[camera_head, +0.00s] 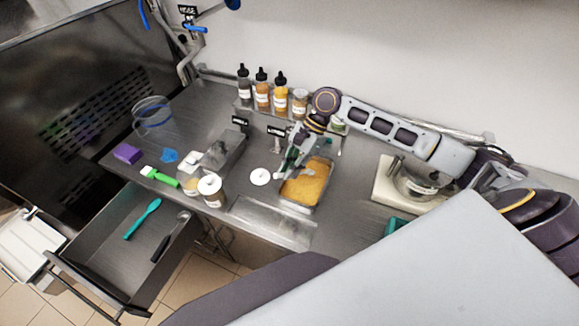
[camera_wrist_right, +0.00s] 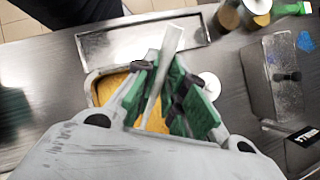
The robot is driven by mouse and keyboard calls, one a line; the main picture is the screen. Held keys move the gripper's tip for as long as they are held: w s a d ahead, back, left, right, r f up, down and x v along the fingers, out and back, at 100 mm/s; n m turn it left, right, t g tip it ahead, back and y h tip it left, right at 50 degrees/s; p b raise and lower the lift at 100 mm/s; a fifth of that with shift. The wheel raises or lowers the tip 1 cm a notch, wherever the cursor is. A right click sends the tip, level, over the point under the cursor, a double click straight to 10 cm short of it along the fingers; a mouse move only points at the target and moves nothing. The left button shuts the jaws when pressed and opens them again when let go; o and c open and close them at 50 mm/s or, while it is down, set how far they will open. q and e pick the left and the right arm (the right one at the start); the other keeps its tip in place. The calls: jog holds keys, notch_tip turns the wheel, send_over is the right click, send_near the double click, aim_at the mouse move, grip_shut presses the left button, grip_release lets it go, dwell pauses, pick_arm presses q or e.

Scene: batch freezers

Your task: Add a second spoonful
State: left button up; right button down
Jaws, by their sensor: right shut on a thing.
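My right gripper (camera_head: 293,158) is over the left part of a metal pan (camera_head: 297,209) holding an orange-yellow mass (camera_head: 308,186). In the right wrist view its green-padded fingers (camera_wrist_right: 175,95) are closed on a slim pale grey utensil (camera_wrist_right: 170,52), which stands tilted between them. I cannot tell whether its lower end touches the mass (camera_wrist_right: 112,88). A jar with a white lid (camera_head: 210,189) stands left of the pan, with another small tub (camera_head: 190,183) beside it. A round white disc (camera_head: 260,177) lies between jar and pan. My left gripper is out of view.
An open drawer (camera_head: 90,262) at the lower left holds a teal spatula (camera_head: 142,218) and a dark-handled spoon (camera_head: 170,238). Several bottles (camera_head: 262,92) line the back. A metal bowl (camera_head: 416,184) sits on a pale base at right. A flat tray (camera_head: 272,222) lies in front.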

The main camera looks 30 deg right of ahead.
aim_at(307, 171)
jog(key=shift+w+d+f, duration=0.1)
jog(key=shift+d+f, duration=0.2)
jog(key=shift+f, duration=0.6)
jog(key=shift+w+d+f, duration=0.1)
jog(key=shift+d+f, duration=0.15)
jog(key=shift+f, duration=0.6)
jog(key=shift+w+d, duration=0.2)
jog(key=shift+d, duration=0.8)
jog(key=shift+w+d, duration=0.15)
jog(key=shift+d, duration=0.8)
jog(key=shift+w+d, duration=0.2)
jog(key=shift+d, duration=0.8)
jog(key=shift+s+a+f+h, duration=0.1)
jog(key=shift+a+f+h, duration=0.15)
jog(key=shift+a+h, duration=0.3)
jog(key=shift+s+a+r, duration=0.1)
jog(key=shift+a+r, duration=0.15)
jog(key=shift+r, duration=0.6)
jog(key=shift+a+r, duration=0.25)
jog(key=shift+r, duration=0.55)
jog(key=shift+s+a+r, duration=0.1)
jog(key=shift+a+r, duration=0.15)
jog(key=shift+r, duration=0.6)
jog(key=shift+s+a+r+t+h, duration=0.1)
jog(key=shift+s+a+t+h, duration=0.1)
jog(key=shift+a+h, duration=0.75)
jog(key=shift+s+a+r+t+h, duration=0.1)
jog(key=shift+s+a+t+h, duration=0.1)
jog(key=shift+a+h, duration=0.7)
